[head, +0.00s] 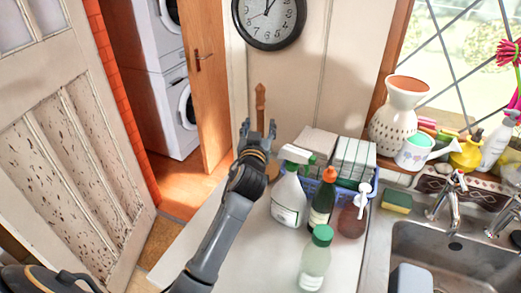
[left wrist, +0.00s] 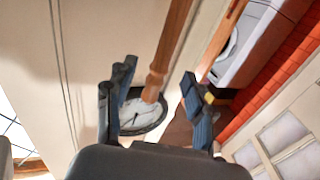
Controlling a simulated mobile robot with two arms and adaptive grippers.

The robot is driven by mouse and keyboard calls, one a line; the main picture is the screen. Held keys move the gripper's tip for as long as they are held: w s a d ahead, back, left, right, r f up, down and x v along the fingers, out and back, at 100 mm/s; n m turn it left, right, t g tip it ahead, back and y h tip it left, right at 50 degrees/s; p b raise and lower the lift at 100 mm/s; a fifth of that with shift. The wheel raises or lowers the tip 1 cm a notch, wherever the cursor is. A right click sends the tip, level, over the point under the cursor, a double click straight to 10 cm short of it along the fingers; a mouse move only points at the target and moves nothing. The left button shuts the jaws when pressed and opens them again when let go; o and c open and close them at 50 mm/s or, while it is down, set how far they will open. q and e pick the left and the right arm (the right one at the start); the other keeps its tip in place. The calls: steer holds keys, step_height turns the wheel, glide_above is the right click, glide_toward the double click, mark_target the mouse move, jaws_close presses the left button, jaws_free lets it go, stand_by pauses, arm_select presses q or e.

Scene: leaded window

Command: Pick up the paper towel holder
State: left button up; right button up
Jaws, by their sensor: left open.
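The paper towel holder (head: 260,104) is a bare wooden post with a shaped tip. It stands upright at the far left part of the white counter, partly hidden by my left gripper. A bit of its wooden base shows just right of the gripper. My left gripper (head: 259,128) is open, with its fingertips on either side of the post in the picture. In the left wrist view the post (left wrist: 172,45) shows between the two spread fingers (left wrist: 155,82). I cannot tell whether a finger touches it. My right gripper is not in view.
A white spray bottle (head: 288,198), a dark bottle (head: 322,200), a soap pump bottle (head: 353,215) and a green-capped bottle (head: 315,262) stand right of my left arm. A blue basket (head: 372,188) is behind them. The sink (head: 450,262) is at right.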

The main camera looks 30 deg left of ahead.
mark_target(260, 117)
arm_select(q)
steer(key=shift+w+a, duration=0.25)
steer(key=shift+w, duration=0.4)
steer(key=shift+w+a, duration=0.1)
steer(key=shift+w, duration=0.15)
steer(key=shift+w+a, duration=0.1)
steer(key=shift+w, duration=0.1)
steer(key=shift+w+a+p, duration=0.15)
steer(key=shift+w+p, duration=0.1)
steer(key=shift+p, duration=0.2)
steer(key=p+x, duration=0.1)
steer(key=x, duration=0.2)
steer(key=shift+a+f, duration=0.2)
steer(key=shift+w+a+f, duration=0.15)
steer(key=shift+w+a, duration=0.05)
steer(key=shift+w, duration=0.4)
steer(key=shift+c, duration=0.6)
jaws_close()
steer(key=shift+r, duration=0.2)
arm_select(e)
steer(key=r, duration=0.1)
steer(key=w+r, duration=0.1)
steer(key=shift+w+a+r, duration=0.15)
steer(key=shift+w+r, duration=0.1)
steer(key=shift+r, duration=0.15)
